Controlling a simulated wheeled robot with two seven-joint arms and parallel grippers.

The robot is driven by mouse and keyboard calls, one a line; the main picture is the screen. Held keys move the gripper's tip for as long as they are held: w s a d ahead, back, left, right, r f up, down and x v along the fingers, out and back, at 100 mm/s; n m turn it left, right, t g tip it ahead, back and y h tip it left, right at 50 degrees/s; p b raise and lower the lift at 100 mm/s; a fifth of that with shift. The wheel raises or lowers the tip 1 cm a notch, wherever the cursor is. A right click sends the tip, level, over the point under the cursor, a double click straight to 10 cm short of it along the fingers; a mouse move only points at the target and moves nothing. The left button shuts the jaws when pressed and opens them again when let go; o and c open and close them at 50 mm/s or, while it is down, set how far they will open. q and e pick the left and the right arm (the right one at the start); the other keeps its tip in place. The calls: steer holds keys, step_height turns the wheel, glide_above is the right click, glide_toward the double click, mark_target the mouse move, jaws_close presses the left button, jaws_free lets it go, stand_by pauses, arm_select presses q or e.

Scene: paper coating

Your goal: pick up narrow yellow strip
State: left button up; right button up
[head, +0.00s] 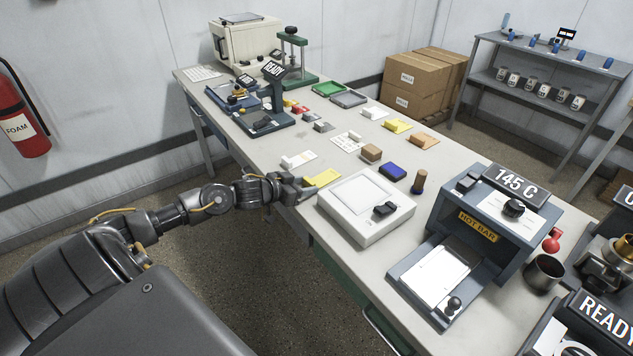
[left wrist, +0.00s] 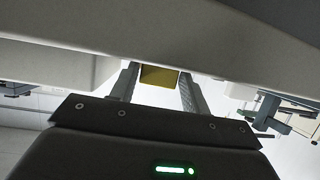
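A narrow yellow strip (head: 324,177) lies at the left edge of the worktable, just left of the white boxy device. My left gripper (head: 303,187) is at the table edge, at the near-left end of the strip. In the left wrist view, the end of the yellow strip (left wrist: 159,77) shows between the two fingers of the left gripper (left wrist: 158,82). The fingers are apart, with a small gap on each side of it, so the gripper looks open. A pale slab hides what lies beyond. My right gripper is not in view.
The white device (head: 365,207) stands close right of the strip. A white card with a small block (head: 297,160) lies just behind it. Another yellow piece (head: 397,126) lies farther back. The hot bar machine (head: 478,243) stands to the right. Bare tabletop (head: 320,148) lies behind the white card.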

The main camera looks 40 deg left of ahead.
arm_select(q)
steer(key=c, duration=0.5)
steer(key=shift+o, duration=0.2)
steer(key=shift+r, duration=0.55)
step_height(320, 180, up, 2)
steer(key=shift+a+r, duration=0.15)
steer(key=shift+r, duration=0.1)
steer(key=s+a+r, duration=0.6)
steer(key=a+r, duration=0.3)
steer(key=a, duration=0.3)
steer(key=shift+s+r, duration=0.2)
steer(key=shift+s, duration=0.05)
